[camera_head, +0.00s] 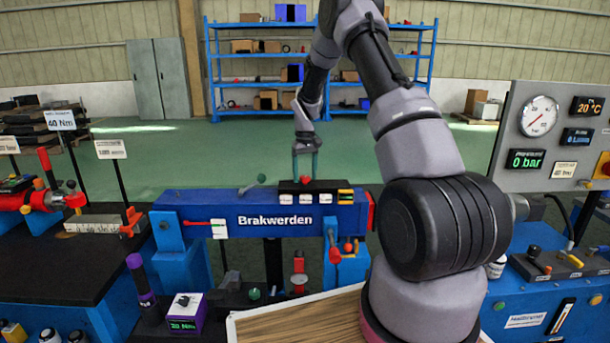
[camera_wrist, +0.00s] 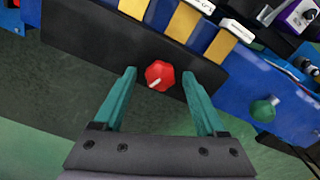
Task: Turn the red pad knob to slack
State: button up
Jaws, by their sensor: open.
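The red pad knob (camera_head: 305,181) sits on a black panel on top of the blue "Brakwerden" beam. In the wrist view the knob (camera_wrist: 160,72) is red and faceted, with a white pointer mark towards its lower left. My gripper (camera_head: 305,169) is open, its teal fingers pointing down at the knob. In the wrist view the gripper (camera_wrist: 159,74) has one fingertip on each side of the knob, with a gap on both sides. I cannot tell whether the tips are level with the knob. The white labels on the panel (camera_head: 304,198) are too small to read.
A green ball knob (camera_head: 262,178) stands on the beam left of the panel; it also shows in the wrist view (camera_wrist: 263,109). A gauge panel (camera_head: 548,135) stands at right. Green floor behind the beam is clear.

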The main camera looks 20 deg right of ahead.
aim_at(305, 177)
notch_tip(305, 177, up, 11)
dwell(0.4)
jog(key=shift+f, duration=0.1)
